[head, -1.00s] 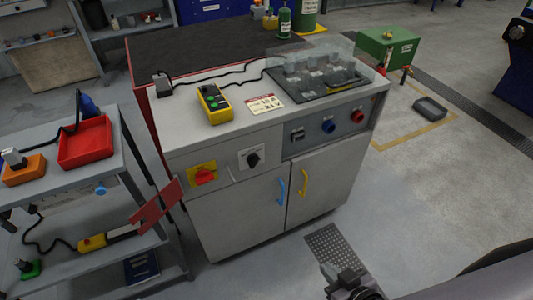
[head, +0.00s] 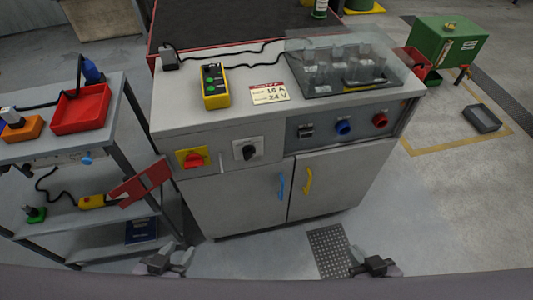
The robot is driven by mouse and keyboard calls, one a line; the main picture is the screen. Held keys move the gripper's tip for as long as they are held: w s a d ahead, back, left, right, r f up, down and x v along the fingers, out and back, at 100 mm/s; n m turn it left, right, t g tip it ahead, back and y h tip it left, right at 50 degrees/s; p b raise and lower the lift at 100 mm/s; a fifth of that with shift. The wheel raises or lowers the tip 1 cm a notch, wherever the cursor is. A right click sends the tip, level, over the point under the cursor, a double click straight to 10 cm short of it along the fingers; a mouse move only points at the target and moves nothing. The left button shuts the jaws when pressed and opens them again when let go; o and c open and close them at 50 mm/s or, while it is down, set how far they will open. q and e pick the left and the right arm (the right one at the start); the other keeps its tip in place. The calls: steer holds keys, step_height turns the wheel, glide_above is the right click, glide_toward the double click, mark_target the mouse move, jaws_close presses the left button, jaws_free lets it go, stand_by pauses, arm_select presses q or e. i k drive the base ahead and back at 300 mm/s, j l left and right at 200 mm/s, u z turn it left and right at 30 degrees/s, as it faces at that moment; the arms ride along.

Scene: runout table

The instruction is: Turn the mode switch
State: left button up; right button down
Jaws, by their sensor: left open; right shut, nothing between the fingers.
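A black rotary knob (head: 248,152) on a white plate sits on the front of the grey cabinet (head: 215,120), in the upper left of its panel. It looks like the mode switch; its marks are too small to read. A red rotary handle (head: 194,159) on a yellow plate is to its left. My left gripper (head: 172,258) is low in the picture, in front of the cabinet, open and apart from it. My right gripper (head: 370,264) is low and further right, shut and empty. Neither gripper touches the knob.
A shelf cart (head: 118,120) with a red tray (head: 80,108) stands left. A red plate (head: 140,183) juts beside the cabinet's left end. Blue (head: 281,185) and yellow (head: 308,181) door handles stick out below the panel. A floor grate (head: 328,250) lies in front; open floor is right.

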mark_target(249, 151)
steer(key=l, duration=1.45)
